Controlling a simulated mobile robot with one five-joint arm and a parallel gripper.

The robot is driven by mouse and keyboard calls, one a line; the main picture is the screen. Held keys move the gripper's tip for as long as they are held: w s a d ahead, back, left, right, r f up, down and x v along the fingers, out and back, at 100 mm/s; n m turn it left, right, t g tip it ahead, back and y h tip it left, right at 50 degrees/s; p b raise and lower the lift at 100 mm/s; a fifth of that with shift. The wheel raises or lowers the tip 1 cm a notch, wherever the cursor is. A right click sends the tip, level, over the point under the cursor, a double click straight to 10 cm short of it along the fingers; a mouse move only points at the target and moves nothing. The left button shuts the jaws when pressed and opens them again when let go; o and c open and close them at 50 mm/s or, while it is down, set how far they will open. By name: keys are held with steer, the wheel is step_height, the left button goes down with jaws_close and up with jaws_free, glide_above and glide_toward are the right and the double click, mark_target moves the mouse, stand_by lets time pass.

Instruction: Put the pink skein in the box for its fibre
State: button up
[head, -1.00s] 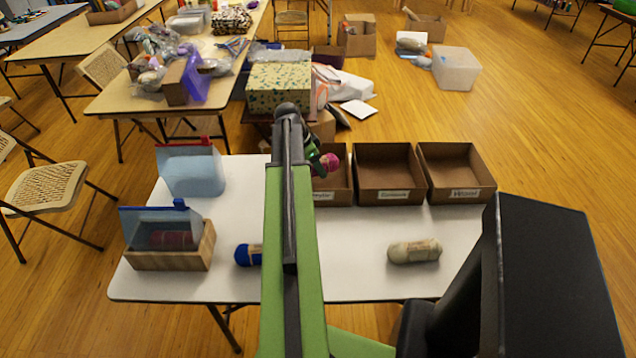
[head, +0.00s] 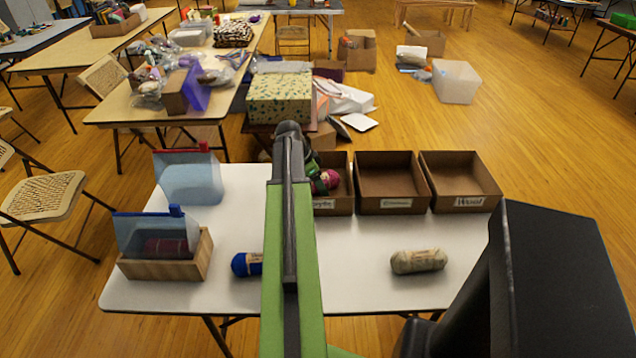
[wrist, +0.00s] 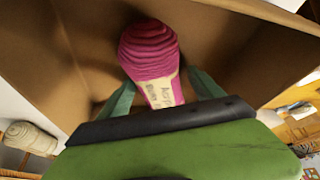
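The pink skein (head: 331,178) is at the left open cardboard box (head: 334,205) of a row of three. In the wrist view the pink skein (wrist: 148,52) points into the cardboard box, with a pale printed band near my gripper (wrist: 160,80). The green fingertips close on its two sides. In the head view my gripper (head: 318,170) is low at that box, and my arm hides the box's left part and some of its label. The middle box (head: 396,205) and the right box (head: 470,203) look empty; the right label seems to read "Wool".
A beige skein (head: 418,261) lies on the white table (head: 350,285), and a blue skein (head: 246,264) lies partly behind my arm.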

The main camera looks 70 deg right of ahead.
steer(key=shift+r, duration=0.15)
steer(key=shift+r+p, duration=0.25)
steer(key=shift+p, duration=0.15)
steer(key=p+v, duration=1.1)
steer(key=shift+w+a+r, duration=0.15)
steer(key=shift+a+r, duration=0.05)
steer(key=shift+r, duration=0.15)
steer(key=shift+f, duration=0.15)
